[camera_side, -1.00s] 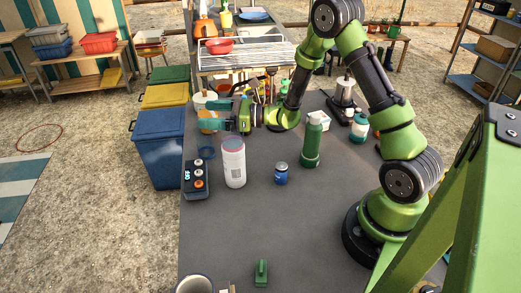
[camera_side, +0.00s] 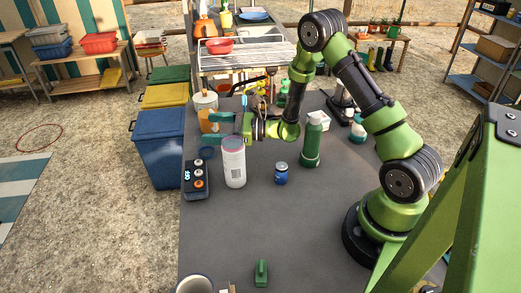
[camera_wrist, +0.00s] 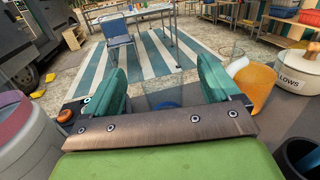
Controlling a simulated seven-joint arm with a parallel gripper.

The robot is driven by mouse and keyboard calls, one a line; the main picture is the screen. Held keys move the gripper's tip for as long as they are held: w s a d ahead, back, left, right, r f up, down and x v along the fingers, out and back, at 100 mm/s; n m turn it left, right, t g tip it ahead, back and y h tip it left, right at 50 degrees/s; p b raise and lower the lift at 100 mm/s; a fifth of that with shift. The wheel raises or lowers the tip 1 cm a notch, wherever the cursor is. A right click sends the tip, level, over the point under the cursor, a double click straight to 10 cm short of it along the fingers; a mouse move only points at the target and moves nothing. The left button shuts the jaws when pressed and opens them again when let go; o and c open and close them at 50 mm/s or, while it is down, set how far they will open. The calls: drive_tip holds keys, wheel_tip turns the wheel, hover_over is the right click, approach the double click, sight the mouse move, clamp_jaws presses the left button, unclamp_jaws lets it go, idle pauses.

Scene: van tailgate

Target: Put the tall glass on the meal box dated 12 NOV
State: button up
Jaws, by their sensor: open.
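My gripper (camera_side: 212,129) is open, its teal fingers level and pointing left, low over the far left part of the counter. In the wrist view the fingers (camera_wrist: 163,76) stand apart. A clear, glass-like shape (camera_wrist: 163,92) shows faintly between them, with a blue round thing (camera_wrist: 167,105) low in the gap; I cannot tell whether it is the tall glass. I cannot make out any meal box or the date 12 NOV.
A white canister (camera_side: 233,165) stands close in front of my gripper. A dark switch box (camera_side: 196,180) is left of it. A blue jar (camera_side: 281,173) and a green bottle (camera_side: 311,142) stand to the right. A pot (camera_wrist: 296,72) is beyond the orange cup. The counter's front middle is mostly clear.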

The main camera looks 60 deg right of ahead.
sight(219, 155)
wheel_tip(219, 155, down, 4)
drive_tip(key=shift+r, duration=0.25)
drive_tip(key=x, duration=0.5)
drive_tip(key=shift+r, duration=0.1)
drive_tip(key=c, duration=1.2)
drive_tip(key=shift+o, duration=0.2)
drive_tip(key=shift+r, duration=0.15)
